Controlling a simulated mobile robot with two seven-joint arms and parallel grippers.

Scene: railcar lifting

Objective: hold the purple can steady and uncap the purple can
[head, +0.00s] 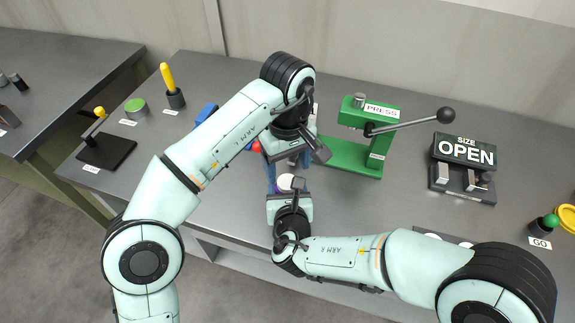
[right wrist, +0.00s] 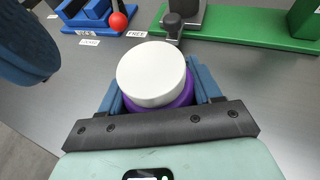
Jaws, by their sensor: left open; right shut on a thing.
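The purple can (right wrist: 158,104) stands between the fingers of my right gripper (head: 287,190), which is shut on its sides. A white cap (right wrist: 151,74) covers the can's top in the right wrist view. In the head view the cap (head: 285,182) shows as a small white disc, with only a sliver of purple beside it. My left gripper (head: 287,168) is open and close above the can on its far side, its fingers partly hidden by its own wrist. I cannot tell whether it touches the cap.
A green press (head: 352,150) with a long lever stands to the right behind the can. A blue fixture with a red ball (right wrist: 118,21) is behind left. An OPEN sign fixture (head: 465,150) is farther right. Bare table lies between press and sign.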

